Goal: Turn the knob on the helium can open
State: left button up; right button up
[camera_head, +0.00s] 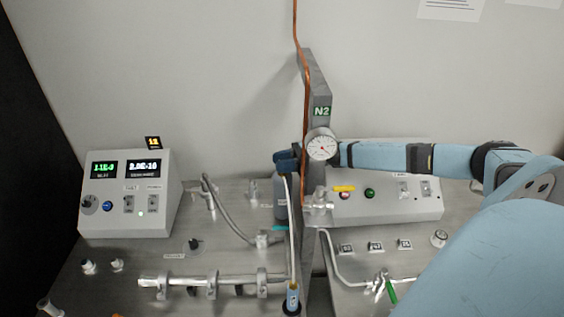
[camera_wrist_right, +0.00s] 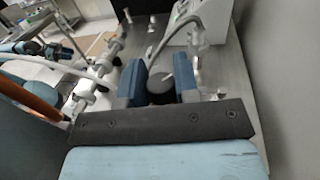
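The helium can (camera_head: 281,207) is a grey-blue cylinder standing upright behind the grey pipe run, left of the N2 post. Its top is mostly hidden by my right gripper (camera_head: 286,161), whose arm reaches in from the right past the dial gauge. In the right wrist view, the blue fingers of my right gripper (camera_wrist_right: 160,78) stand apart on both sides of a dark round knob (camera_wrist_right: 160,90). Whether the fingers press on the knob cannot be told.
The N2 post (camera_head: 321,94) with a copper pipe and white dial gauge (camera_head: 321,148) stands close to my right arm. A display box (camera_head: 127,203) is at the left. A valve with a green handle (camera_head: 391,291) is at the lower right. Hoses and fittings crowd the bench.

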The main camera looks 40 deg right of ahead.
jog(key=shift+f, duration=0.1)
jog(key=shift+m+t+h, duration=0.7)
jog(key=shift+m+t, duration=0.1)
jog(key=shift+t, duration=0.2)
jog(key=shift+m+t+h, duration=0.7)
jog(key=shift+t, duration=0.2)
jog(key=o, duration=0.9)
jog(key=shift+o, duration=0.2)
